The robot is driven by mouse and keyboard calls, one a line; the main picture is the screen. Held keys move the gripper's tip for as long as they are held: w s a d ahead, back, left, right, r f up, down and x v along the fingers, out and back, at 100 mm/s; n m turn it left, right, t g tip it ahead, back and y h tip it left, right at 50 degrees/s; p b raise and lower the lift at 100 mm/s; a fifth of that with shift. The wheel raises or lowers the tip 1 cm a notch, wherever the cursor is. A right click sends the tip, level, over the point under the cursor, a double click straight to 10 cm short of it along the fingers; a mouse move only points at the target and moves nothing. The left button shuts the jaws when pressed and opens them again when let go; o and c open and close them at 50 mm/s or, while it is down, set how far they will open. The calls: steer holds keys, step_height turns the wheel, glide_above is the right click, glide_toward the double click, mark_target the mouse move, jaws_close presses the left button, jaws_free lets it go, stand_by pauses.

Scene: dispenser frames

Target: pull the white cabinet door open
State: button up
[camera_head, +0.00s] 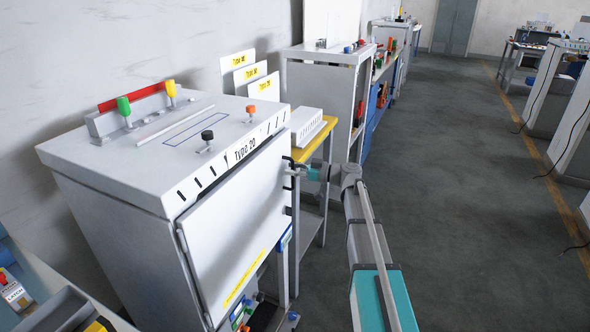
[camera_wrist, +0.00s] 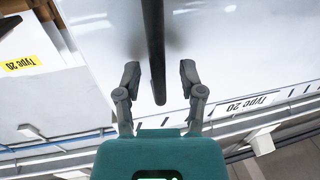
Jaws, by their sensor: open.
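The white cabinet door (camera_head: 232,228) is on the front of the cabinet marked Type 20 (camera_head: 165,135); it looks shut in the head view. A dark bar handle (camera_wrist: 154,45) stands out from the white door surface (camera_wrist: 225,55) in the wrist view. My gripper (camera_wrist: 160,82) is open, with its two fingers on either side of the handle's near end and a gap on both sides. In the head view my gripper (camera_head: 296,171) is at the door's right edge, where the handle is small and partly hidden.
A yellow-edged stand (camera_head: 318,150) is right beside the cabinet, close behind my gripper. Another white cabinet (camera_head: 325,55) stands farther back along the wall. The grey floor (camera_head: 450,190) to the right is clear. Knobs and levers stand on the cabinet top.

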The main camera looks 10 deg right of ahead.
jaws_close()
steer(key=shift+s, duration=0.1)
stand_by(0.4)
